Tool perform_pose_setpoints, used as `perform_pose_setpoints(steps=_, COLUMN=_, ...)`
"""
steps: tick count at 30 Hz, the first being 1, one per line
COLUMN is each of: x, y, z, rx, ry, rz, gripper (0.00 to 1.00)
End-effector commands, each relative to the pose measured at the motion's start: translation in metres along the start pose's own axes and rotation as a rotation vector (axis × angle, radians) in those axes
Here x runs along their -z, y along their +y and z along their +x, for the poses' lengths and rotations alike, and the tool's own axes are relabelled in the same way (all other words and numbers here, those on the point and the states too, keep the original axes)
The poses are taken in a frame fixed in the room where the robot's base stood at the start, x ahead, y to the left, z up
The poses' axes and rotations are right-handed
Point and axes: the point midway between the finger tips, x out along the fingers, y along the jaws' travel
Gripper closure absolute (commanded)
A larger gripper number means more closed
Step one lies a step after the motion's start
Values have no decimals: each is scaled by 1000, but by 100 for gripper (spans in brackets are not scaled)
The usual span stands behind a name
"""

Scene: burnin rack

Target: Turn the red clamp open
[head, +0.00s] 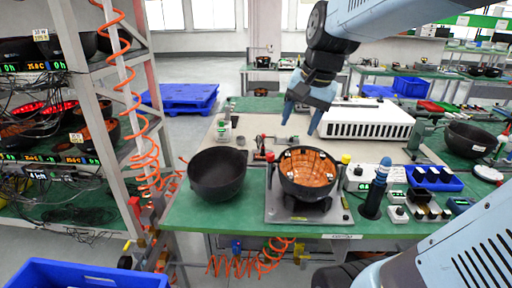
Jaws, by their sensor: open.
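My gripper (301,120) hangs in the air above the green table, fingers pointing down, spread apart and empty. Below it, a black bowl with an orange lining (310,167) sits on a grey fixture plate (284,209). A small red part (270,156) stands at the bowl's back left edge, and a yellow-topped part with red below (346,159) stands at its right. I cannot tell which of these is the red clamp, or how its handle is turned. My gripper is above and behind the bowl, apart from both parts.
A plain black bowl (217,173) stands left of the fixture. A dark blue cylindrical tool (376,190), small boxes and a blue tray (434,179) crowd the right. A white slotted unit (367,122) lies behind. A shelf post (99,130) and orange coiled hose are at left.

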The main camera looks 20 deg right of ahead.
Motion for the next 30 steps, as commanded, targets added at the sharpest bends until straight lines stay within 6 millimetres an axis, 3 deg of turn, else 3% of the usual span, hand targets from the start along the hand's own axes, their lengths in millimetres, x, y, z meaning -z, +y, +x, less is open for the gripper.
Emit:
perform_pose_setpoints(steps=9, x=73, y=-23, z=36, rx=-22, ry=-169, rz=479, gripper=43)
perform_pose_setpoints(steps=18, x=137, y=-32, z=83, rx=-74, ry=-312, rz=903, gripper=43)
perform_pose_setpoints(steps=24, x=162, y=-33, z=105, rx=-105, ry=-367, rz=1075, gripper=43)
perform_pose_setpoints(steps=30, x=168, y=-34, z=116, rx=-115, ry=-386, rz=1129, gripper=43)
